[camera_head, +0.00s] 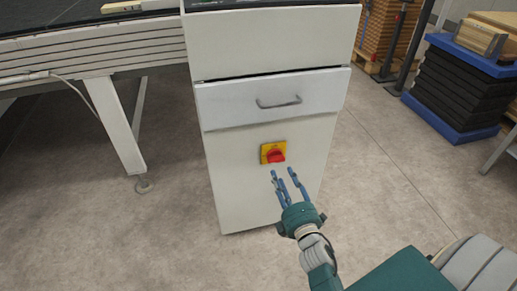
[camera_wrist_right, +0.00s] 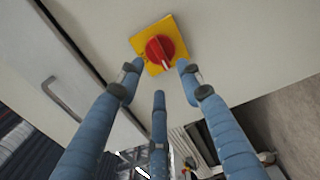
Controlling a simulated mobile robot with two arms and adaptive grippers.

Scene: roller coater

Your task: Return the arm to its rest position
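My right gripper (camera_head: 287,180) is open and empty. It is just in front of and below a red rotary switch (camera_head: 276,156) on a yellow plate (camera_head: 266,148), on the white cabinet (camera_head: 225,170). In the right wrist view, the blue fingers of my gripper (camera_wrist_right: 158,85) are spread, with the red knob (camera_wrist_right: 160,48) beyond their tips. The fingers look apart from the knob, though the gap is hard to judge. My left gripper does not show.
A drawer with a grey handle (camera_head: 279,103) sits above the switch. A conveyor-like machine (camera_head: 90,50) on white legs stands at left. Black stacked trays (camera_head: 455,85) on a blue base stand at right. The grey floor (camera_head: 385,170) between is clear.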

